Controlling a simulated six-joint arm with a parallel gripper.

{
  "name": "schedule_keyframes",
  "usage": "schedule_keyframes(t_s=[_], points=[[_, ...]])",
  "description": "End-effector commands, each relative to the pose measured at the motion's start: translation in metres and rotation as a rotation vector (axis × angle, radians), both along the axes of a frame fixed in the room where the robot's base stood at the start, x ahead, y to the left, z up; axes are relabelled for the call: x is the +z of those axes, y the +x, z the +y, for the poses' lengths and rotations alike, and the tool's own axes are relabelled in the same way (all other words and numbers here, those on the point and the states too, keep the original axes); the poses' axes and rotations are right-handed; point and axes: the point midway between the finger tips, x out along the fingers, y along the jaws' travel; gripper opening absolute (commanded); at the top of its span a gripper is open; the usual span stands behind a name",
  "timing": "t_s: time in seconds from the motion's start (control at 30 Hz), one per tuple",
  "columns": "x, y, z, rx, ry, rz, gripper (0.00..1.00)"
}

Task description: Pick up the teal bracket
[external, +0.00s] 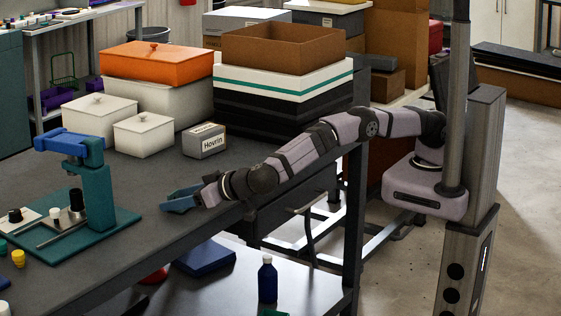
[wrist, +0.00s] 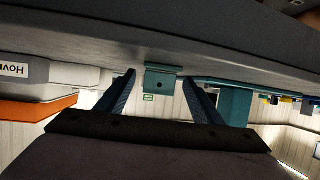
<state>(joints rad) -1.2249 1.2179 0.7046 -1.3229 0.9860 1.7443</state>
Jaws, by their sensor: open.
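The teal bracket (wrist: 163,79) shows in the wrist view, which is upside down, as a small plate with a hole, against the dark table surface. It lies between the two fingertips of my gripper (wrist: 158,77), with a visible gap at the left finger and a narrower one at the right. I cannot tell how far it reaches between the fingers. In the external view my gripper (external: 181,200) is low over the table's near edge, its blue-teal fingers apart. The bracket cannot be told apart from the fingers there.
A teal press-like stand (external: 98,200) is left of my gripper on the dark table (external: 170,181). A small box labelled Hovrin (external: 204,141), white lidded boxes (external: 143,135) and an orange bin (external: 157,63) stand behind. A blue bottle (external: 267,280) is on the lower shelf.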

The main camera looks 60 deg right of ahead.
Motion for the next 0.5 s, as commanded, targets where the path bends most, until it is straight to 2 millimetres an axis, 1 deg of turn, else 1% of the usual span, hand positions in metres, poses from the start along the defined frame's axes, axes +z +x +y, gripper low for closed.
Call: schedule_keyframes(t_s=[0.2,0.23,0.27,0.3,0.37,0.4,0.5], points=[[-0.0004,0.0002,0.0001,0.000,0.000,0.000,0.61],[-0.0004,0.0001,0.0001,0.000,0.000,0.000,0.56],[-0.0004,0.0001,0.0001,0.000,0.000,0.000,0.49],[-0.0004,0.0001,0.0001,0.000,0.000,0.000,0.39],[-0.0004,0.0001,0.0001,0.000,0.000,0.000,0.25],[-0.0003,0.0001,0.0002,0.000,0.000,0.000,0.16],[0.0002,0.0000,0.0002,0.001,0.001,0.000,0.16]])
